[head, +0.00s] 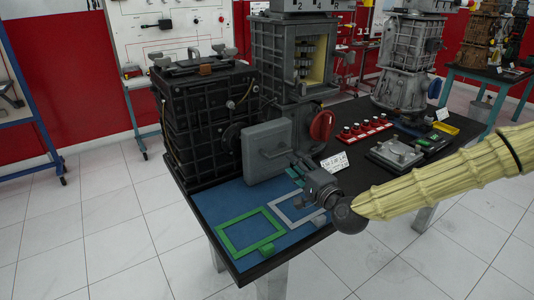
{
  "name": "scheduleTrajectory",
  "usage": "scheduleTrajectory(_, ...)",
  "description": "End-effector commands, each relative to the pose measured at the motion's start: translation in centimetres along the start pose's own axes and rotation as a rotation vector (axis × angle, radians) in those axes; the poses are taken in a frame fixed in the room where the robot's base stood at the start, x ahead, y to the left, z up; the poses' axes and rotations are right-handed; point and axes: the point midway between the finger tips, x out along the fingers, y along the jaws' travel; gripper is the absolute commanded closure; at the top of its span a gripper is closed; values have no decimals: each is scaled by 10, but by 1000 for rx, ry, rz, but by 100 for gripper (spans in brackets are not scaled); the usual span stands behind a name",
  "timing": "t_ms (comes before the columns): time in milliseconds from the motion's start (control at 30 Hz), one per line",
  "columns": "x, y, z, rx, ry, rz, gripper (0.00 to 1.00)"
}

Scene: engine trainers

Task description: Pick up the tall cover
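The fingers are small and dark here. I cannot tell whether they touch the cover or how far apart they are.
A green frame (231,243) and a grey frame (278,215) lie on the mat. A black trainer (200,125) and a grey trainer with a red knob (321,125) stand behind. A low grey plate with a handle (394,154) lies to the right, near red-buttoned pieces (365,128).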

Motion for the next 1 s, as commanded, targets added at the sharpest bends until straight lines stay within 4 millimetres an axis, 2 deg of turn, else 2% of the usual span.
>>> scheduleTrajectory(200, 26, 0, -5, -2, 8, 1, 64)
scheduleTrajectory(467, 42, -1, -3, -1, 6, 2, 64)
scheduleTrajectory(800, 82, -5, 3, -1, 5, 1, 64)
scheduleTrajectory(1000, 90, -4, 3, -1, 5, 2, 64)
